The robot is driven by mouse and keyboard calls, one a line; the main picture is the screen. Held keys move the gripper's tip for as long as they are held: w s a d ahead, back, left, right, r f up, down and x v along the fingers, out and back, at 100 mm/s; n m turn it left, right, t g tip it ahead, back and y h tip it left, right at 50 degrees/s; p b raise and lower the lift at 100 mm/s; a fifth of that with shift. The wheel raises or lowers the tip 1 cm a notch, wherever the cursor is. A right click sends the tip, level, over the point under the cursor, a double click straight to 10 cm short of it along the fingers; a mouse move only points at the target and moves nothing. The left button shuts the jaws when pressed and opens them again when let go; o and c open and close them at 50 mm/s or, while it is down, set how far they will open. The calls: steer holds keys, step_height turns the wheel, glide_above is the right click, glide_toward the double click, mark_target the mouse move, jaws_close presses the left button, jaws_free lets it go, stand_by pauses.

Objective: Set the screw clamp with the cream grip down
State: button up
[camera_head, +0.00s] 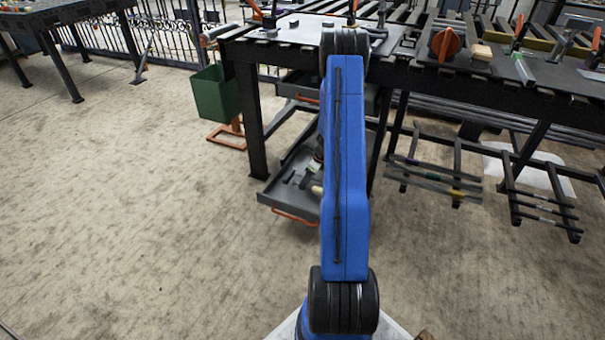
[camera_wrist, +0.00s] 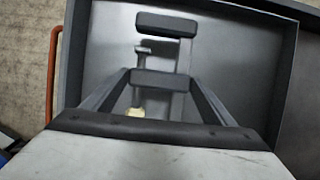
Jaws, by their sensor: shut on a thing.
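The screw clamp (camera_wrist: 143,50) is a small grey metal piece with a cream grip (camera_wrist: 135,112), seen in the wrist view. My gripper (camera_wrist: 163,52) is shut on it, with the dark finger pads on either side of its metal part. The cream grip shows below the nearer pad, partly covered by my gripper. A grey metal tray (camera_wrist: 240,60) lies under the clamp. In the head view the cream grip (camera_head: 317,190) shows low over the tray (camera_head: 275,200), beside my blue arm. My arm hides most of my gripper there. I cannot tell whether the clamp touches the tray.
The tray has raised dark walls and an orange handle (camera_head: 293,215). Its cart stands under a dark workbench (camera_head: 290,50) carrying tools. A green bin (camera_head: 217,95) stands to the left. Low racks (camera_head: 435,180) stand at the right. The concrete floor in front is clear.

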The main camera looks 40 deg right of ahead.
steer(key=w+d, duration=0.1)
steer(key=w, duration=0.1)
steer(key=w+d, duration=0.1)
steer(key=w, duration=0.2)
steer(key=w+d, duration=0.1)
steer(key=w, duration=0.1)
steer(key=shift+w+d, duration=0.2)
steer(key=shift+f, duration=1.7)
steer(key=shift+f, duration=0.1)
steer(key=o, duration=1.7)
steer(key=shift+s+r, duration=0.1)
steer(key=shift+r, duration=0.2)
steer(key=shift+s+d+r, duration=0.25)
steer(key=shift+s+r, duration=0.3)
steer(key=shift+r, duration=0.1)
steer(key=shift+s+d+r, duration=0.25)
steer(key=shift+s+r, duration=0.3)
steer(key=shift+r, duration=0.05)
steer(key=s+d, duration=0.1)
steer(key=s, duration=0.2)
steer(key=s+d, duration=0.1)
steer(key=s, duration=0.2)
steer(key=s+d, duration=0.2)
steer(key=s, duration=0.1)
steer(key=shift+s+f, duration=0.1)
steer(key=shift+s, duration=0.3)
